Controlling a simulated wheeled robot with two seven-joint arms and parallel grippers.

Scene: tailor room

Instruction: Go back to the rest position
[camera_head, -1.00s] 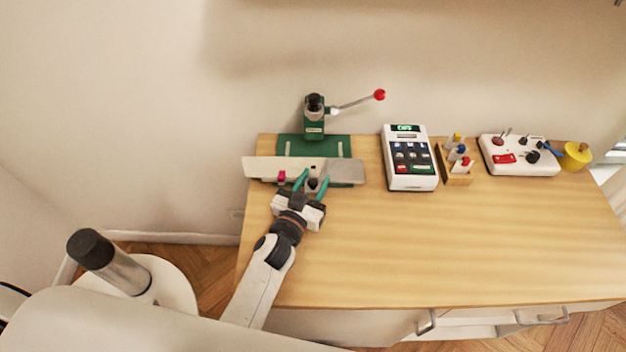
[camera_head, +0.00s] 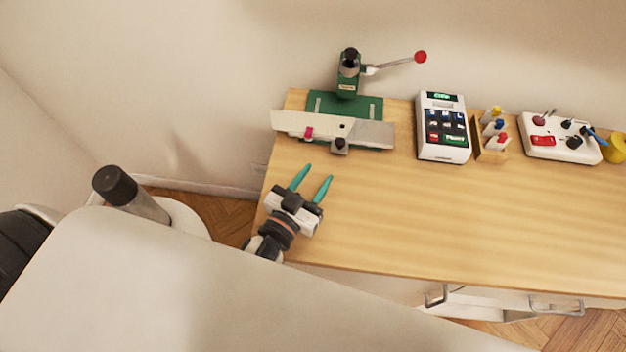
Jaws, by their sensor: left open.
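My left gripper (camera_head: 311,180) is open and empty, with its two teal fingers spread and pointing toward the back of the table. It is over the left front part of the wooden table (camera_head: 440,220). It is apart from the green press (camera_head: 346,105), which stands at the back left with a red-knobbed lever. A grey-white plate (camera_head: 372,133) lies across the press's front, with a small pink piece and a dark knob on it. My right gripper is not in view.
A white keypad device (camera_head: 443,127), a wooden holder (camera_head: 488,142) with coloured pieces, a white control box (camera_head: 556,138) and a yellow object (camera_head: 615,147) stand along the back. Drawer handles (camera_head: 436,296) stick out at the front. The table's middle is clear.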

